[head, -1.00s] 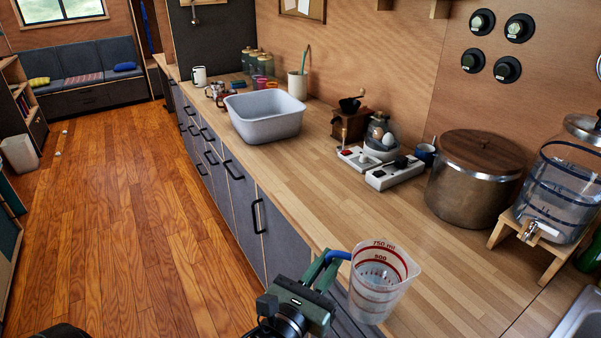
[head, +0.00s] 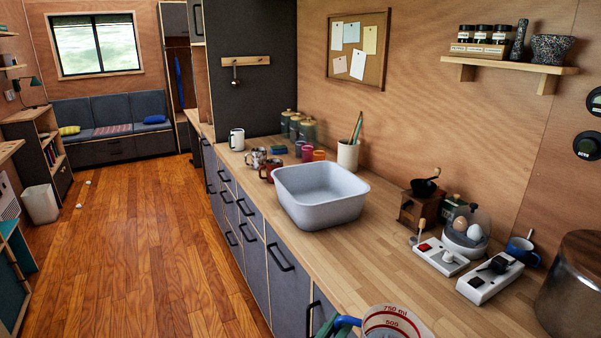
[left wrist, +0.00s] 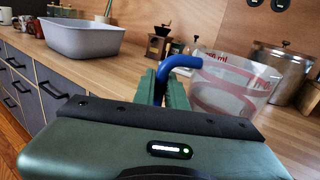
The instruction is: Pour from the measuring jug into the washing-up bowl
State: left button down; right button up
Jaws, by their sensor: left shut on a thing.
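The measuring jug (head: 393,322) is clear with red markings and a blue handle (head: 345,321). Only its top shows at the bottom edge of the head view. In the left wrist view the jug (left wrist: 232,88) stands about upright, and my left gripper (left wrist: 172,92) is shut on its blue handle. In the head view the rest of that gripper is below the frame. The grey washing-up bowl (head: 318,212) stands on the counter, farther off than the jug; it also shows at upper left in the left wrist view (left wrist: 82,40). The bowl's inside floor is mostly hidden. My right gripper is not seen.
Mugs (head: 268,170) and a utensil pot (head: 348,155) stand behind the bowl. The wooden counter (head: 400,262) is clear before the bowl.

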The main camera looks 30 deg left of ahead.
aim_at(318, 195)
jog(key=i+j, duration=0.1)
jog(key=j, duration=0.3)
jog(key=i+j, duration=0.15)
jog(key=j, duration=0.25)
jog(key=i+j, duration=0.1)
jog(key=j, duration=0.3)
jog(key=i+j, duration=0.15)
jog(key=j, duration=0.25)
jog(key=i+j+u, duration=0.1)
jog(key=j, duration=0.3)
jog(key=i+j, duration=0.15)
jog(key=j, duration=0.25)
jog(key=i+j, duration=0.1)
jog(key=j, duration=0.25)
jog(key=i+j, duration=0.15)
jog(key=j, duration=0.25)
